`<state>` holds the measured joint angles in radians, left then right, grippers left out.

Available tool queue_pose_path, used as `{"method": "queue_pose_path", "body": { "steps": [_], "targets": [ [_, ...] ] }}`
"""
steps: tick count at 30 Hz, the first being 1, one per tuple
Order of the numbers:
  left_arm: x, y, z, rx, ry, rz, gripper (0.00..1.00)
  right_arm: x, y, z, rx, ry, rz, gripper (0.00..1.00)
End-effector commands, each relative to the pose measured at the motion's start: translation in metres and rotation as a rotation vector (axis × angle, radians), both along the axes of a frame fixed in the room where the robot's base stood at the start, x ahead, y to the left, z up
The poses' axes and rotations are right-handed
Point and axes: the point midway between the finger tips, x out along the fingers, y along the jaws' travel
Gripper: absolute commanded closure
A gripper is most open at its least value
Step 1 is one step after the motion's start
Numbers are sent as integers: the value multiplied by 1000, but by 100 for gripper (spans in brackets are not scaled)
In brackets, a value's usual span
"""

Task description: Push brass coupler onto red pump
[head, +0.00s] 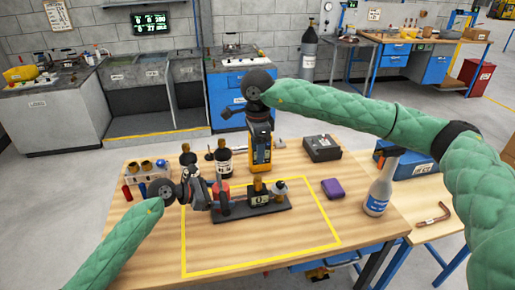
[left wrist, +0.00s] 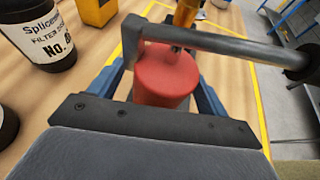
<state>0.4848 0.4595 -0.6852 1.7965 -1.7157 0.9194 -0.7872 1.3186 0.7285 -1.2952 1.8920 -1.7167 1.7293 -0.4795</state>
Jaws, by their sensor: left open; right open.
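The red pump (head: 222,189) stands on a dark base plate (head: 240,211) inside the yellow outline. In the left wrist view it is a red cylinder (left wrist: 165,76) with a grey tube across its top. My left gripper (head: 216,191) is open around the pump, with a blue finger on either side; contact cannot be told. A brass-coloured piece (head: 258,183) tops a dark labelled body on the same plate; an amber part (left wrist: 186,12) shows beyond the pump. I cannot tell for sure which is the coupler. My right gripper (head: 232,113) is open and empty, above and behind the plate.
A yellow device (head: 261,146) stands behind the plate, close under my right gripper. Dark bottles (head: 224,160) stand behind the pump. A purple block (head: 333,188), spray bottle (head: 379,190) and black box (head: 321,148) are to the right. The front of the outlined area is clear.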

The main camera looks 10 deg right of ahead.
Motion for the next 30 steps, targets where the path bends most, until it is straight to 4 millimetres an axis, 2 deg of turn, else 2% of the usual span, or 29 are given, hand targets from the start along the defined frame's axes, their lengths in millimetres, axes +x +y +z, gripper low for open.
{"method": "queue_pose_path", "body": {
  "steps": [5,8,21,30],
  "targets": [
    [-1,2,0,0,0,0,23,0,0,-2,0,0,0,48],
    [-2,11,2,1,0,0,23,0,0,-6,0,0,0,48],
    [-11,64,24,1,0,1,23,0,0,-28,0,0,0,48],
    [-14,71,30,0,1,0,23,0,0,-30,0,0,0,48]
  ]
}}
